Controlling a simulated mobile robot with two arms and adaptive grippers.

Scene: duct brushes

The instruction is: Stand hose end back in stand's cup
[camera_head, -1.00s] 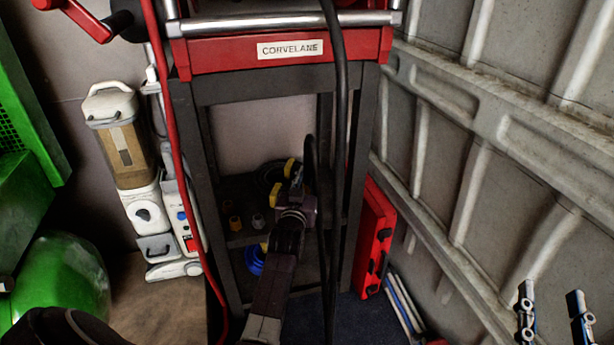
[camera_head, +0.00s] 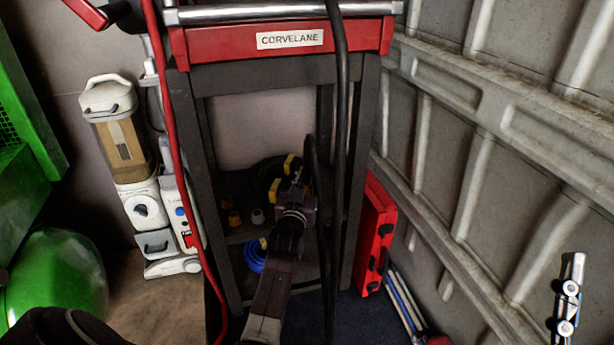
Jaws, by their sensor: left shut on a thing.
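The stand (camera_head: 290,75) is a dark frame with a red top labelled CORVELANE. A black hose (camera_head: 340,110) hangs down over its front, and a bent black length (camera_head: 311,155) shows by my left gripper. My left gripper (camera_head: 297,188) reaches in low between the stand's legs and is shut, apparently on the hose end, which it mostly hides. I cannot make out the stand's cup.
A red case (camera_head: 374,235) leans at right. A white and tan machine (camera_head: 125,150) and green tank (camera_head: 60,280) stand left. A ribbed wall closes the right.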

